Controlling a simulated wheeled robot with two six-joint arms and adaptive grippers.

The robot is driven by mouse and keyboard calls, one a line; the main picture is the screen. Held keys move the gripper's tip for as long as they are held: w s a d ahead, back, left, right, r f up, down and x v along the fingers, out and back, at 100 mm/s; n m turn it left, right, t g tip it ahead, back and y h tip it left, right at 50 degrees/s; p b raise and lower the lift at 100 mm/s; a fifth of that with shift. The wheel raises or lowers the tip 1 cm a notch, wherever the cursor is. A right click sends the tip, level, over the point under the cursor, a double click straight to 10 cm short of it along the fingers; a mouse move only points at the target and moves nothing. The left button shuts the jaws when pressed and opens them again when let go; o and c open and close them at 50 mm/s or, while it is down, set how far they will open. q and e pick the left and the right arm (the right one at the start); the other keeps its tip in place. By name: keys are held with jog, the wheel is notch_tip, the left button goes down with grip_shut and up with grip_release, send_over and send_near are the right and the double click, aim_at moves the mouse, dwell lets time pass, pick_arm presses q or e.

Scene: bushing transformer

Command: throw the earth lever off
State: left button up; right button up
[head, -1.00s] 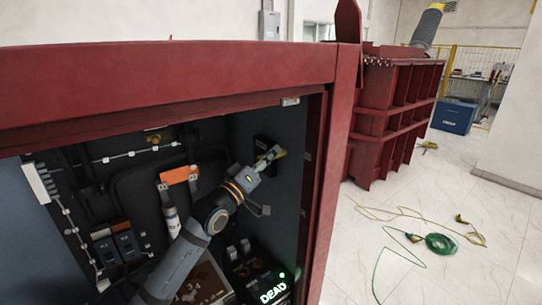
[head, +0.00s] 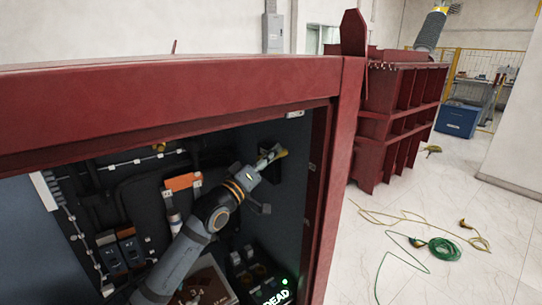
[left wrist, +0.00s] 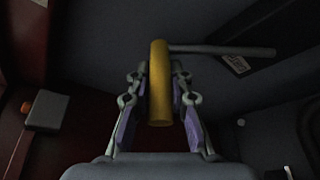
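The earth lever's yellow handle (left wrist: 160,90) stands between the fingers of my left gripper (left wrist: 161,95) in the left wrist view, with a grey rod running from its top to the right. The fingertips close in on both sides of the handle and appear to hold it. In the head view my left gripper (head: 265,162) is inside the red cabinet, at the right inner wall, with the yellow handle end (head: 280,154) showing just past the fingers. The lever's mount is partly hidden behind the gripper. My right gripper is not in view.
The red cabinet frame (head: 180,95) borders the opening above and on the right. A lit "DEAD" indicator (head: 277,298) sits below the gripper. An orange-topped part (head: 182,182) and dark switches (head: 120,250) are to the left. Green cable (head: 440,249) lies on the floor outside.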

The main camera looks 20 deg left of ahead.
pick_arm(q)
jog(key=o, duration=0.4)
jog(key=shift+o, duration=0.2)
notch_tip(320, 180, up, 10)
jog(key=shift+s+f, duration=0.1)
jog(key=shift+d+r, duration=0.15)
jog(key=shift+r, duration=0.05)
jog(key=shift+a+f, duration=0.1)
jog(key=shift+a, duration=0.2)
jog(key=shift+d, duration=0.15)
